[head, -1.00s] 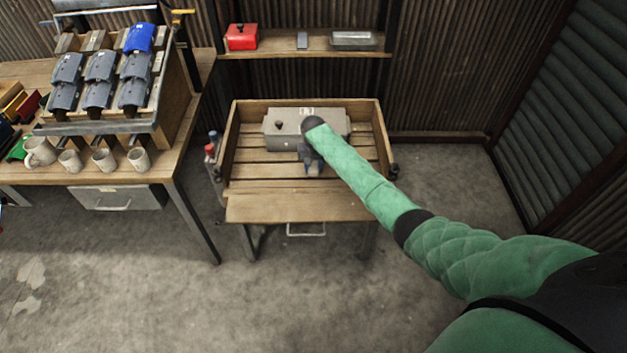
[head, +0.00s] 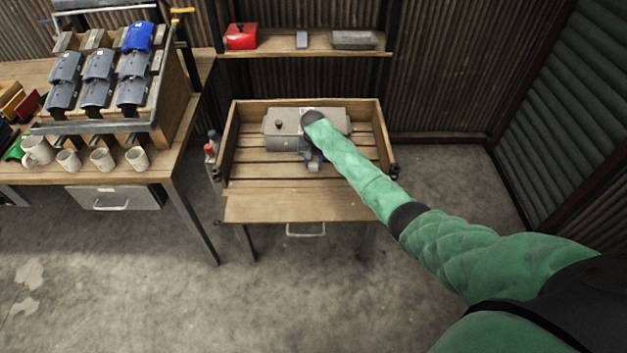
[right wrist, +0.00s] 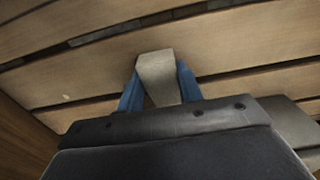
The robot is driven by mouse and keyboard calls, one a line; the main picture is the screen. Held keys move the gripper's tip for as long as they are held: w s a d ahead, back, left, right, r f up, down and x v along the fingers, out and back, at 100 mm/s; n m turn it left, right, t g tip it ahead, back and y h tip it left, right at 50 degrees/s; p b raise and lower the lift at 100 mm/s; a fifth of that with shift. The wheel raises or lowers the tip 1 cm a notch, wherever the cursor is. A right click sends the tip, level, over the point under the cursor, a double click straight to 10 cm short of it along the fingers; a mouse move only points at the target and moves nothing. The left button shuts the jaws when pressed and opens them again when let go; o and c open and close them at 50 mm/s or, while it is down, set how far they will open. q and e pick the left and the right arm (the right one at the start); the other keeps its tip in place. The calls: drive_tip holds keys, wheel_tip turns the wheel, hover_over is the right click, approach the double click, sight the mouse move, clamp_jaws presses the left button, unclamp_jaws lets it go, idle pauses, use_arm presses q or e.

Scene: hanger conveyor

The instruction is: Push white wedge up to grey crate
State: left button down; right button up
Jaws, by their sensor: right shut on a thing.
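The grey crate (head: 282,130), a box with a dark knob, sits on the slatted wooden table toward its back. My right gripper (head: 313,161) points down just in front of the crate, with my forearm partly covering the crate. In the right wrist view, its two blue fingers (right wrist: 160,88) are shut on the pale white wedge (right wrist: 157,70), low over the slats. A small pale part of the wedge also shows in the head view (head: 314,167). Whether the wedge touches the crate cannot be told. My left gripper is not in view.
The wooden table (head: 298,207) has raised side and back walls; its front slats are clear. A bench (head: 130,180) with mugs and a rack of blue-grey parts stands at left. A shelf (head: 300,53) with a red box (head: 241,36) is behind.

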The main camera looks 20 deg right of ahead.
drive_tip(key=shift+w+d+b, duration=0.25)
drive_tip(key=shift+w+b, duration=0.2)
drive_tip(key=shift+w, duration=0.35)
drive_tip(key=o, duration=0.9)
drive_tip(key=shift+r+b, duration=0.65)
drive_tip(key=shift+r, duration=3.3)
